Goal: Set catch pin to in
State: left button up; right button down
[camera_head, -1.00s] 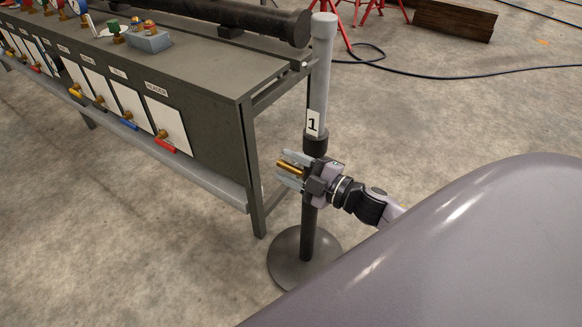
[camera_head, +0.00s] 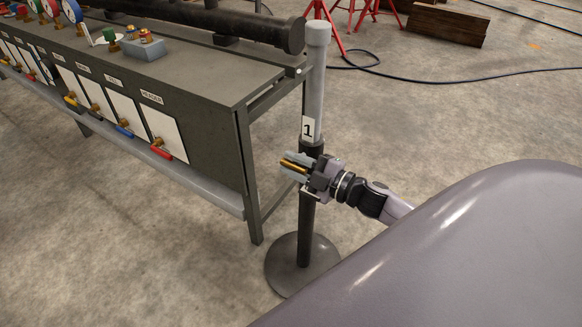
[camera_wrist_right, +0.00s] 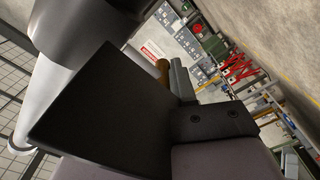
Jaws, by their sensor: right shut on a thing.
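A floor stand with a grey upper tube (camera_head: 316,75), a label reading 1 (camera_head: 307,128), a dark lower post (camera_head: 306,225) and a round base (camera_head: 290,272) stands at the middle of the head view. My right gripper (camera_head: 293,164) is at the post's dark collar, just below the label, with its fingers pointing left. It is shut on a brass pin (camera_head: 288,165), which shows between the fingers. In the right wrist view a bit of brass (camera_wrist_right: 163,70) shows beside a grey finger; the dark gripper body hides most of it. The collar is partly covered. My left gripper is out of view.
A dark workbench (camera_head: 205,85) stands close to the left of the stand, with gauges, valves and colored handles. A black pipe (camera_head: 240,25) lies along its top. A black cable (camera_head: 450,78) and red stands (camera_head: 355,12) are farther back. Open concrete floor lies right of the stand.

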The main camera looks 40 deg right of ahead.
jog(key=shift+d+f, duration=0.25)
jog(key=c, duration=1)
grip_release()
jog(key=shift+r, duration=0.1)
pick_arm(q)
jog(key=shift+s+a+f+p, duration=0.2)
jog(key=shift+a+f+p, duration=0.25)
jog(key=shift+p, duration=0.2)
pick_arm(e)
jog(key=v, duration=0.7)
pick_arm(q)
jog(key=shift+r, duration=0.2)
